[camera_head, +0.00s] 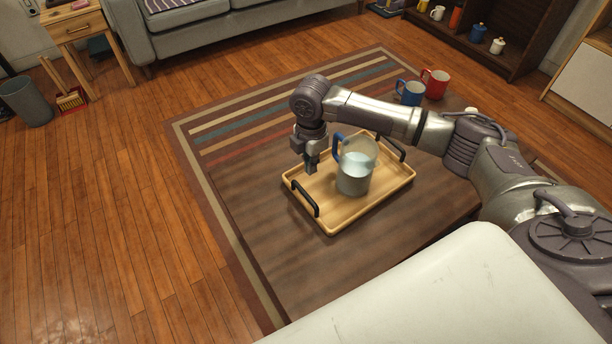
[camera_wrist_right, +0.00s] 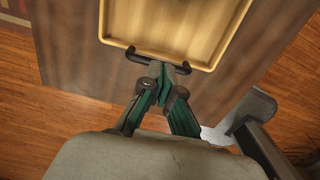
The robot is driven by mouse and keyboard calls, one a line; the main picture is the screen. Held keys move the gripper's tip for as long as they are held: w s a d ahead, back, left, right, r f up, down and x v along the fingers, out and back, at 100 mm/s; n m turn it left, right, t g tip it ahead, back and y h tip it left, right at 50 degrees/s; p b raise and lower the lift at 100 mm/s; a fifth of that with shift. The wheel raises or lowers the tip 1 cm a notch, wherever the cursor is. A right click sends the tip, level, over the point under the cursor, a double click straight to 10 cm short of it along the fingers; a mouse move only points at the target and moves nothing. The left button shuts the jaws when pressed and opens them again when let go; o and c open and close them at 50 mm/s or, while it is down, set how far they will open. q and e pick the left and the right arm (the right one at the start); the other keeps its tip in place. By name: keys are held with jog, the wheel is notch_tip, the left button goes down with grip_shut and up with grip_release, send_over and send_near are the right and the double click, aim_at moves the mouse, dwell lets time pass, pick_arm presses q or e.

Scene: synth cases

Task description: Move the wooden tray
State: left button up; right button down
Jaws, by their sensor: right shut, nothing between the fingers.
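The wooden tray (camera_head: 331,222) lies on a dark brown table, with a black handle at each end. The left handle (camera_head: 305,198) is nearer my gripper; one handle (camera_wrist_right: 160,58) also shows in the wrist view. A clear pitcher (camera_head: 354,182) with a blue handle stands upright on the tray. My right gripper (camera_head: 311,168) is over the tray's left part, left of the pitcher. In the wrist view its fingers (camera_wrist_right: 163,88) are close to the tray handle, shut and empty; whether they touch it I cannot tell. My left gripper is out of view.
A blue mug (camera_head: 411,93) and a red mug (camera_head: 436,83) stand on the table's far right. The table (camera_head: 240,180) is bare left of the tray. A grey sofa (camera_head: 215,30), a bin (camera_head: 25,102) and a dark shelf (camera_head: 530,45) stand around.

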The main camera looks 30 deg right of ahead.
notch_tip(320, 180, down, 8)
jog(key=shift+f+b, duration=0.25)
jog(key=shift+b, duration=1)
jog(key=shift+f, duration=0.45)
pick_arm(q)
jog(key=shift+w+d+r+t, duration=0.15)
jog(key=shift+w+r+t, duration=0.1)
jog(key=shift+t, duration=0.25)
pick_arm(e)
jog(key=shift+a, duration=0.1)
